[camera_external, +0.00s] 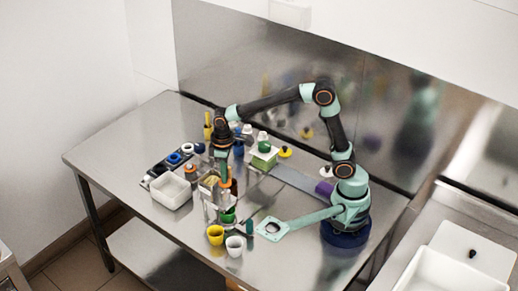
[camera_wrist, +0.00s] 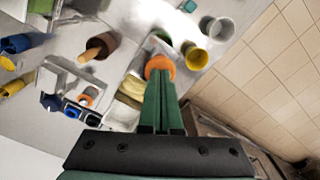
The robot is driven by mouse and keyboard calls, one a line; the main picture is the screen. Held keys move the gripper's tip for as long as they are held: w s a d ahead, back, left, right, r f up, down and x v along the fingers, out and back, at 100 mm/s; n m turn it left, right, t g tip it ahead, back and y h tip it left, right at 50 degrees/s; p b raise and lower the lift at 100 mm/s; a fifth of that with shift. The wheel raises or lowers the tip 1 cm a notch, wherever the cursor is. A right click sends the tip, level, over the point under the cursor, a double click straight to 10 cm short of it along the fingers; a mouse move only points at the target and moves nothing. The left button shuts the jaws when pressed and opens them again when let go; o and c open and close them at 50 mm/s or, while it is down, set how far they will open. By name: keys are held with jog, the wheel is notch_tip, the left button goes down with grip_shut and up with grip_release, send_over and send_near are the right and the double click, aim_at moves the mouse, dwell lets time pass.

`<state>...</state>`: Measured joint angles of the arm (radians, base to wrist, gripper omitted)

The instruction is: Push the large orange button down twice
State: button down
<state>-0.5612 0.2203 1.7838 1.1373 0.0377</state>
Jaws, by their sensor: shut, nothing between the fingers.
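The large orange button (camera_wrist: 160,65) is a round orange disc in the wrist view, right at the tips of my gripper (camera_wrist: 159,80). The green fingers are together with nothing between them and cover the near part of the button. In the external view my gripper (camera_external: 223,174) points down among the crowded items, and a bit of orange (camera_external: 228,183) shows beside its tip. I cannot tell whether the fingertips touch the button or whether it is pressed.
A yellow cup (camera_external: 216,234) and a white cup (camera_external: 234,245) stand near the front table edge. A white bin (camera_external: 170,190) is to the left. A smaller orange-topped item (camera_wrist: 86,98) is in the wrist view. The left table end is clear.

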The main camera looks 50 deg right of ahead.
jog(key=shift+f, duration=0.65)
jog(key=shift+r, duration=0.1)
dwell(0.3)
jog(key=shift+r, duration=1.85)
jog(key=shift+f, duration=0.2)
